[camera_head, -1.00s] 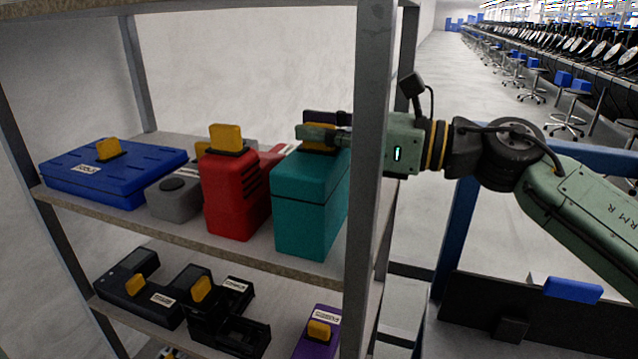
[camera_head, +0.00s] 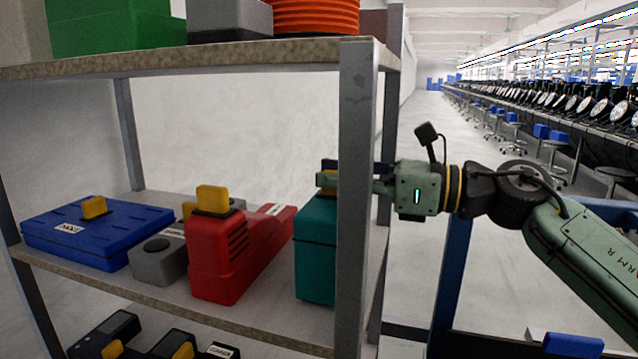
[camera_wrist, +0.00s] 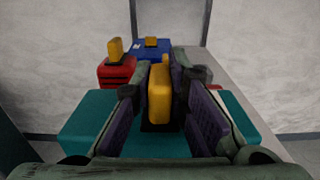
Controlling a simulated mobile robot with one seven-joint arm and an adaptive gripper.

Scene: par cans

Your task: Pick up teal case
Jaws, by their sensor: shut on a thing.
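The teal case (camera_head: 315,258) is at the right end of the middle shelf, partly hidden by the front post. Its base appears slightly above the shelf board, and it looks upright. In the wrist view the teal case (camera_wrist: 85,125) lies below my fingers, with its yellow handle (camera_wrist: 160,88) standing between them. My gripper (camera_head: 328,178) reaches in from the right behind the post and is shut on that handle. In the wrist view my gripper (camera_wrist: 163,110) has its purple finger pads on either side of the handle.
A red case (camera_head: 220,255) stands left of the teal case, then a grey case (camera_head: 158,262) and a flat blue case (camera_head: 85,235). The grey post (camera_head: 355,200) is close to my gripper. The upper shelf (camera_head: 200,60) is overhead and holds more items.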

